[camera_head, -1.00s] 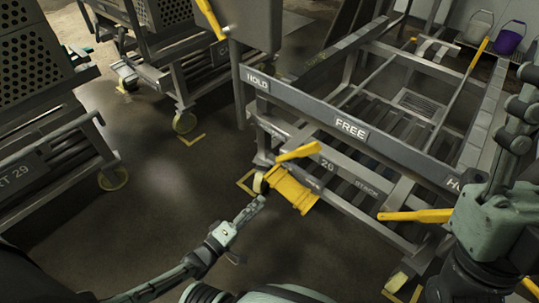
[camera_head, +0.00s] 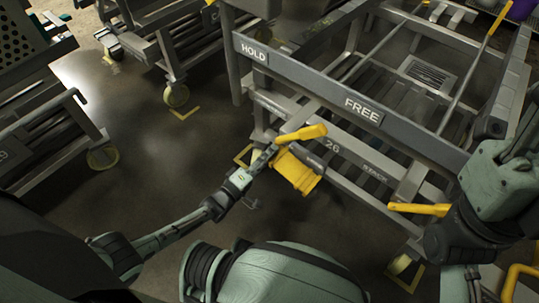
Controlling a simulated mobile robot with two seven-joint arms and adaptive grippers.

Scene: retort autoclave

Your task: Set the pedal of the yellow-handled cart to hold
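The grey cart frame fills the right half, with a label bar (camera_head: 300,80) that reads HOLD at its left and FREE near its middle. A yellow lever (camera_head: 301,133) sticks out below the bar at the left, just above a wide yellow pedal plate (camera_head: 297,171) near the floor. A second yellow lever (camera_head: 419,209) is further right. My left gripper (camera_head: 263,159) is at the left end of the upper lever and beside the pedal plate; I cannot tell whether it touches either. Its fingers look like one slim bar. My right arm is at the right edge; its gripper is not in view.
Other carts stand at the left (camera_head: 55,140) and upper left (camera_head: 165,50), on castors. Floor between the left cart and my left arm is clear. A purple bucket (camera_head: 522,10) is at the top right.

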